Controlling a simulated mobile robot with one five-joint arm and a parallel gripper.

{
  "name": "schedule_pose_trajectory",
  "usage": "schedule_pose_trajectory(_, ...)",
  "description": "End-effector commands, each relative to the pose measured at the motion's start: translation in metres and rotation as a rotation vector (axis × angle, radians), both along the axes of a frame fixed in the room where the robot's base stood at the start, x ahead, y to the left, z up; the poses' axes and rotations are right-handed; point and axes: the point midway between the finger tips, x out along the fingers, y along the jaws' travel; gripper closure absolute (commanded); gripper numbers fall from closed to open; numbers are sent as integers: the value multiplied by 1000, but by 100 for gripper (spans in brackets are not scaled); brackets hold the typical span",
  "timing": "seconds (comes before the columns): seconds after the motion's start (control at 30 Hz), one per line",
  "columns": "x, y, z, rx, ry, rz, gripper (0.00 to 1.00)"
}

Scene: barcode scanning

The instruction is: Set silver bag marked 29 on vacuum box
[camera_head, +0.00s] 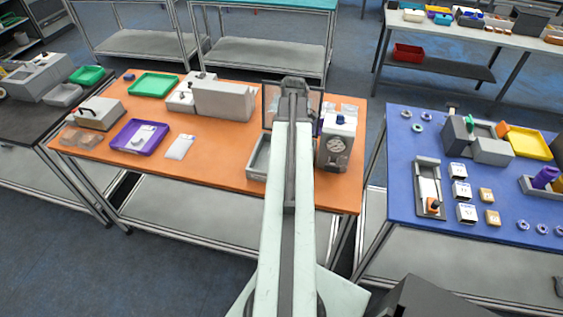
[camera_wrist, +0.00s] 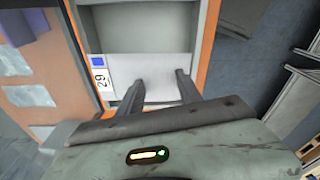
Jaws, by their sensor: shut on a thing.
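The silver bag (camera_wrist: 125,68) has a white label with a blue square and the number 29 at its left end in the wrist view. My gripper (camera_wrist: 163,78) is shut on the bag, with a finger to each side of its middle part. The bag is over the grey vacuum box (camera_wrist: 208,38); whether it touches the box is unclear. In the head view the box (camera_head: 256,168) stands on the orange table, with a clear framed lid (camera_head: 269,102) raised behind it. My arm hides the gripper, the bag and much of the box there.
A grey machine with a round dial (camera_head: 338,148) stands right of the box. A grey block (camera_head: 225,101), a purple tray (camera_head: 122,145) and a pale flat packet (camera_head: 180,147) lie to the left. A blue table (camera_head: 400,165) with several small parts stands at the right.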

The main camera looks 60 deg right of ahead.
Motion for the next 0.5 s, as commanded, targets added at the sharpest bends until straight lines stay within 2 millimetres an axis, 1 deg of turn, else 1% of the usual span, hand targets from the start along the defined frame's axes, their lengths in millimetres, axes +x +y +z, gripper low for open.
schedule_pose_trajectory(0.1, -2, -1, -1, 0, -1, 3, 100)
schedule_pose_trajectory(0.17, -1, -1, -6, 0, -1, 3, 100)
schedule_pose_trajectory(0.27, -1, 0, -23, 0, -1, 3, 100)
schedule_pose_trajectory(0.4, -1, 0, -55, 0, -1, 3, 100)
schedule_pose_trajectory(0.5, 0, 0, -68, 0, -1, 3, 100)
